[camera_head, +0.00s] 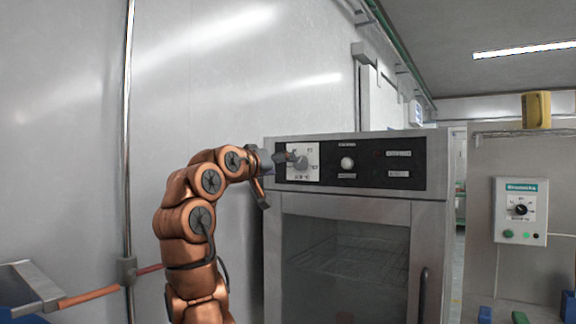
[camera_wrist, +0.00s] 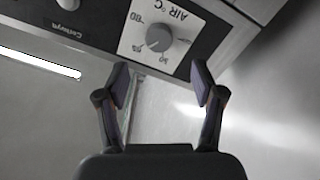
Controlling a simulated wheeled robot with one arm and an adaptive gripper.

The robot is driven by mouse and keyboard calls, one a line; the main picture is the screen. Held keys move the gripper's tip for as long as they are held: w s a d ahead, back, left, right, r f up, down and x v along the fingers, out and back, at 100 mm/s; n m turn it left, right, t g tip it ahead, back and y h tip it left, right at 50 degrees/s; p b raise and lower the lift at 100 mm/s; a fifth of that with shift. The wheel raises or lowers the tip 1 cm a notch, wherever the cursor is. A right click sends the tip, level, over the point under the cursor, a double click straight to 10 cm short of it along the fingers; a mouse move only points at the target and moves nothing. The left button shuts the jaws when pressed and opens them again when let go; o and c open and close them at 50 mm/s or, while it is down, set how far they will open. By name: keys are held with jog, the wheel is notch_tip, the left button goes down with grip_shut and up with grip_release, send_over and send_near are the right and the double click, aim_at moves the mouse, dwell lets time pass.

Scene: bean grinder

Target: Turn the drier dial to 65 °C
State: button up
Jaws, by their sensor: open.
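The drier (camera_head: 345,207) is a steel cabinet with a black control panel across its top. Its temperature dial is a round grey knob (camera_wrist: 158,38) on a white plate (camera_wrist: 185,19) marked "AIR °C". The plate appears upside down in the wrist view, and the knob's pointer setting is too small to read surely. In the head view, the dial plate (camera_head: 310,176) is at the panel's left, partly hidden by my gripper (camera_head: 287,158). In the wrist view, my gripper (camera_wrist: 163,78) is open and empty. The knob appears just beyond the gap between its fingertips, apparently apart from them.
A white knob (camera_head: 347,163) sits further right on the panel. The drier's glass door (camera_head: 340,260) is below, with a dark handle (camera_head: 423,295). A separate control box with a black dial (camera_head: 520,210) is at right. A metal wall (camera_head: 60,130) stands left.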

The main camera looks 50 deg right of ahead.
jog(key=a, duration=0.3)
jog(key=shift+s+a, duration=0.15)
jog(key=shift+a, duration=0.1)
